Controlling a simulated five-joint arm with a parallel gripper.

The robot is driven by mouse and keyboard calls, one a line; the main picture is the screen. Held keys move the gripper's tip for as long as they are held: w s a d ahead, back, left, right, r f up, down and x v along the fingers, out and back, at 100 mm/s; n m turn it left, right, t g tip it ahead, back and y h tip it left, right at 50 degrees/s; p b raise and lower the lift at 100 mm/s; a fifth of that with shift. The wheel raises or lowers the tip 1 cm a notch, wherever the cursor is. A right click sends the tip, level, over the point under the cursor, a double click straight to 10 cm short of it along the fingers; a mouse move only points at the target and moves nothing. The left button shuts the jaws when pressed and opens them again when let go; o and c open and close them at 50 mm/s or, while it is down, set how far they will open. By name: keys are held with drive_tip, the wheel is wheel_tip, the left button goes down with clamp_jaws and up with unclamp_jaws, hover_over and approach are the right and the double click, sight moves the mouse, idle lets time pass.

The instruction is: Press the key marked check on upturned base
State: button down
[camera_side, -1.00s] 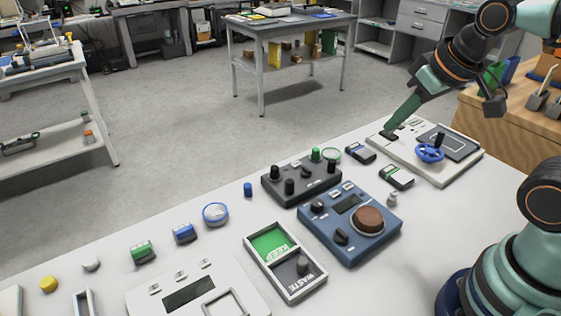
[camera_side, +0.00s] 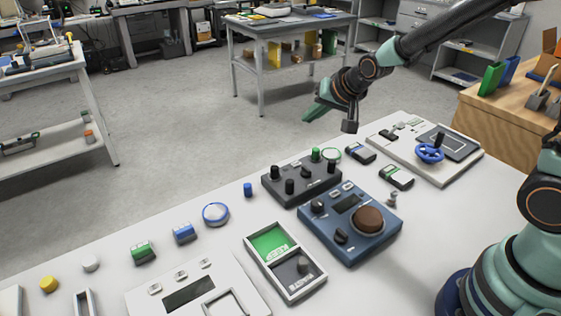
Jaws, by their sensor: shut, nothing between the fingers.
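A white flat unit (camera_side: 467,167) at the right end of the table carries a dark key (camera_side: 388,136), smaller pale parts and a dark panel with a blue handwheel over it. Another white unit (camera_side: 232,290) at the bottom has a dark display and several small keys. No check mark is legible on any key, and I cannot tell which unit is the upturned base. My gripper (camera_side: 314,114) is shut and empty. It is raised, and in the picture it lies left of the right-hand white unit, apart from its dark key.
A dark control box (camera_side: 310,194) with knobs and a blue box (camera_side: 384,243) with a brown dial stand mid-table. A keep/waste tray (camera_side: 252,257) is beside them. Small blue and green modules lie around. The table's left strip has free room between small parts.

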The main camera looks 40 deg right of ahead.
sight(298, 168)
drive_tip(key=shift+m+t, duration=0.3)
drive_tip(key=shift+m, duration=0.4)
drive_tip(key=x, duration=0.5)
drive_tip(key=shift+s+a+f, duration=0.1)
drive_tip(key=shift+s+a, duration=0.1)
drive_tip(key=shift+a, duration=0.05)
drive_tip(key=shift+f, duration=4.35)
drive_tip(key=shift+f, duration=0.15)
drive_tip(key=shift+f, duration=0.3)
drive_tip(key=shift+f, duration=0.35)
drive_tip(key=shift+r, duration=0.8)
